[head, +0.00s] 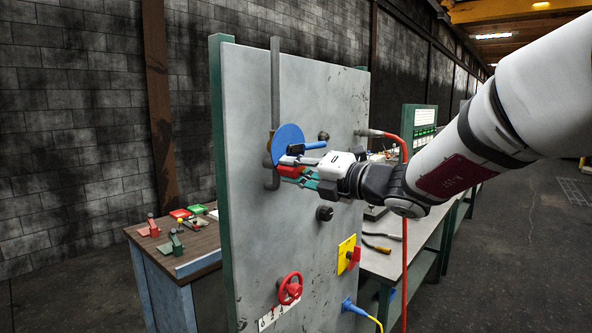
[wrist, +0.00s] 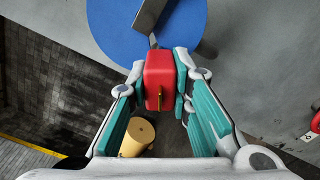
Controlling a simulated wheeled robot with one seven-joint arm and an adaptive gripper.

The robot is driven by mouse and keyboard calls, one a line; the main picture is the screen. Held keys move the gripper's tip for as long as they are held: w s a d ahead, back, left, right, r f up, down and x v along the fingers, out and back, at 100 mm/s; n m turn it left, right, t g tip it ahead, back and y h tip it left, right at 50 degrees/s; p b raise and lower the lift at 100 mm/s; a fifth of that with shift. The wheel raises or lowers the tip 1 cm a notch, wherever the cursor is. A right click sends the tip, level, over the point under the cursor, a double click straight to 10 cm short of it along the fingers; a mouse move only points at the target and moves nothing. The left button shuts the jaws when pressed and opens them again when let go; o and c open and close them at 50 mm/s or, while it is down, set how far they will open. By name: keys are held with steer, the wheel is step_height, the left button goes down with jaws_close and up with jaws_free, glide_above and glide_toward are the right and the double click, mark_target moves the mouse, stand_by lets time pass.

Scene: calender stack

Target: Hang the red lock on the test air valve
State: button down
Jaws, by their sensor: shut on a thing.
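The red lock (wrist: 159,80) is between the two fingers of my gripper (wrist: 160,88), which is shut on it. In the head view the red lock (head: 291,171) shows partly, behind the fingers of my gripper (head: 296,172). The blue disc (wrist: 125,25) fills the top of the wrist view, just beyond the lock. Whether the lock touches the valve, and where its shackle is, I cannot tell.
The grey panel (head: 250,220) stands upright close in front of my gripper. It carries a red handwheel (head: 289,288), a yellow switch plate (head: 345,254) and dark knobs. A red hose (head: 404,240) hangs at right. A workbench (head: 180,250) stands at left.

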steer(key=shift+w+a, duration=0.15)
steer(key=shift+a, duration=0.05)
steer(key=c, duration=1.4)
jaws_free()
steer(key=shift+o, duration=0.6)
steer(key=o, duration=0.3)
steer(key=shift+p+v, duration=1.55)
steer(key=shift+v, duration=1.95)
